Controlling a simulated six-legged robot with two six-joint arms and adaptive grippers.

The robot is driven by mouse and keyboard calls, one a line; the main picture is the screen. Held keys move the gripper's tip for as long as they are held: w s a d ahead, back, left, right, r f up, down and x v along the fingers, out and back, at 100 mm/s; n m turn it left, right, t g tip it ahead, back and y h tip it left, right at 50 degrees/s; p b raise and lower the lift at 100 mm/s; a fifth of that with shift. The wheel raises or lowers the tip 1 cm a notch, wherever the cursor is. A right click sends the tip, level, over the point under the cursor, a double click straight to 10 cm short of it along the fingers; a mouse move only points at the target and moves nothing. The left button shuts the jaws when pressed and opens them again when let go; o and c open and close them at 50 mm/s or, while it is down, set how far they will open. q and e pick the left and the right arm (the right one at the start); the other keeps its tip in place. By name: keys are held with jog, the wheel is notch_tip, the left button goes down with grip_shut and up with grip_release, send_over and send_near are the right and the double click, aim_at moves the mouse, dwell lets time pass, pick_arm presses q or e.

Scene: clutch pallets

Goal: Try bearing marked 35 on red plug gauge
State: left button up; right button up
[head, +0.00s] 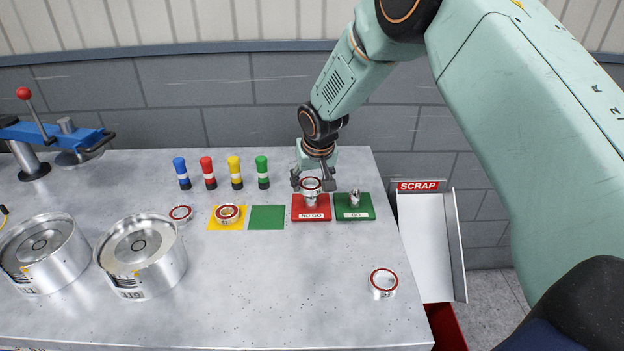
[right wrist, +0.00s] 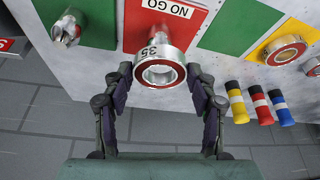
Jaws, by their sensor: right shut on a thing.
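The bearing marked 35 (right wrist: 160,72) is a silver ring with a red face, held between the fingers of my right gripper (head: 312,184). The fingers show on both sides of it in the right wrist view (right wrist: 160,98). The red plug gauge (head: 311,214), labelled NO GO, stands on the bench, and it also shows in the right wrist view (right wrist: 187,28). The bearing (head: 311,185) is at the top of its metal plug (head: 311,200). I cannot tell whether the plug tip is inside the bore. My left gripper is not in view.
The green GO gauge (head: 354,207) is close on the right. A loose bearing (head: 383,282) lies front right; others lie on the yellow square (head: 214,222) and beside it (head: 180,213). The green square (head: 267,218) is empty. Several coloured markers (head: 235,173) stand behind. The scrap chute (head: 425,245) is right.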

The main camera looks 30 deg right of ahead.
jog(key=shift+d+f, duration=0.1)
jog(key=shift+f, duration=0.3)
dwell(0.6)
jog(key=o, duration=1.5)
jog(key=shift+o, duration=0.6)
jog(key=shift+o, duration=1.3)
notch_tip(320, 180, up, 9)
jog(key=p, duration=0.7)
